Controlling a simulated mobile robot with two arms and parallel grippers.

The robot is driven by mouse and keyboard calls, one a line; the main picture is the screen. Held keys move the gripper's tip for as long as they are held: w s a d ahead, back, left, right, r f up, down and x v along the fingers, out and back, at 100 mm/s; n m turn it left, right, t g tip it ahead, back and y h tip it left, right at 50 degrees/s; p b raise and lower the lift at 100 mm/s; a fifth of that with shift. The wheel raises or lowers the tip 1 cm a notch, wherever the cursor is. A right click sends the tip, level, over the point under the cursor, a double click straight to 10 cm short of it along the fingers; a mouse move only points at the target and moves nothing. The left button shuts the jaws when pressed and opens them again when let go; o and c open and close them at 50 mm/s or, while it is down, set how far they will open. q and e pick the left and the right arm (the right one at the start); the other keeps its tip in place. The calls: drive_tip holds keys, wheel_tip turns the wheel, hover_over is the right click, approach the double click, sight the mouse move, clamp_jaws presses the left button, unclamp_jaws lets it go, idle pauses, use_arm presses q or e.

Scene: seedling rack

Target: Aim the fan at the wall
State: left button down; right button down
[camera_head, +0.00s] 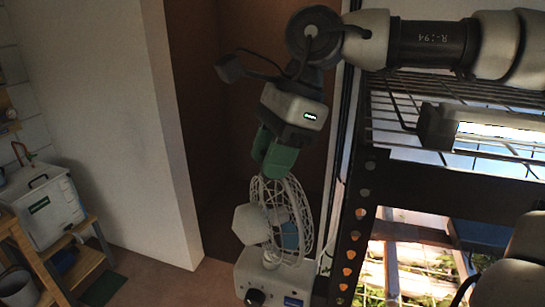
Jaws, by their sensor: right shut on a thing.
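The fan is a white desk fan with a round wire cage (301,212), a pale motor housing (250,224) and a box base (262,281) with a dark knob. The cage shows nearly edge-on, right of the housing, so its front seems turned toward the rack side. My right gripper (273,160), with green fingers, points down and is shut on the fan at the top of its cage. The fingers hide the exact contact. A pale wall (105,125) stands to the left. My left gripper is not in view.
A black metal rack (352,225) with wire shelves, a lit lamp (500,132) and seedlings stands close on the right. A brown recess lies behind the fan. At far left, a wooden stand (87,262) holds a white box (50,205).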

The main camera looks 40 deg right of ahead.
drive_tip(key=c, duration=1.2)
unclamp_jaws()
drive_tip(key=shift+r, duration=0.15)
drive_tip(key=shift+o, duration=2.1)
drive_tip(key=shift+d, duration=0.1)
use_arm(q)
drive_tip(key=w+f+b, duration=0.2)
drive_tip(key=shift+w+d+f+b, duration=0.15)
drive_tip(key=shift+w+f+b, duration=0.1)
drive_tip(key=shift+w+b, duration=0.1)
use_arm(e)
drive_tip(key=w+v, duration=0.1)
drive_tip(key=v, duration=0.9)
drive_tip(key=shift+s+r, duration=0.3)
drive_tip(key=shift+s, duration=0.2)
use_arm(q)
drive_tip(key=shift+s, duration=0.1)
